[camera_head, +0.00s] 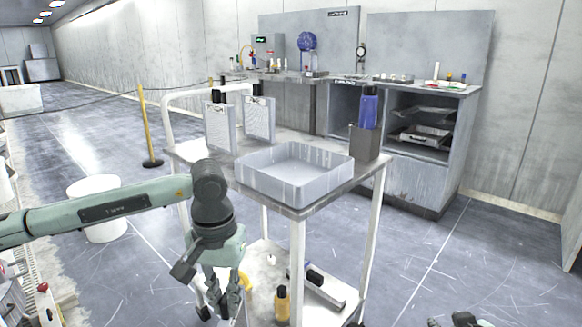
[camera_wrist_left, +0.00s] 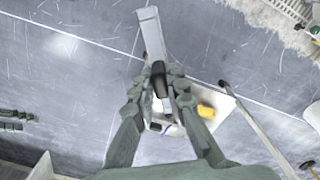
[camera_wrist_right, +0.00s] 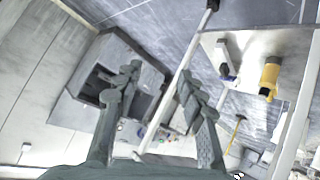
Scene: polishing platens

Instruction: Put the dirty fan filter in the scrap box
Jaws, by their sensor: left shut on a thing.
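My left gripper (camera_head: 231,298) is low in front of the cart's near left corner. In the left wrist view its fingers (camera_wrist_left: 160,88) are shut on the black handle of a fan filter. The filter's narrow grey frame (camera_wrist_left: 150,32) shows edge-on beyond the fingers; its face is hidden, so I cannot tell its dirt. In the head view the filter is not visible. My right gripper (camera_wrist_right: 158,76) is open and empty; its tip shows at the head view's bottom right (camera_head: 462,320). I cannot tell which container is the scrap box.
The cart top (camera_head: 299,207) bears a grey basin (camera_head: 292,176), two upright panels with black handles (camera_head: 219,128) (camera_head: 259,119) and a dark holder (camera_head: 365,143) with a blue bottle. A yellow bottle (camera_head: 282,304) stands on the lower shelf. A white drum (camera_head: 97,212) stands left on open floor.

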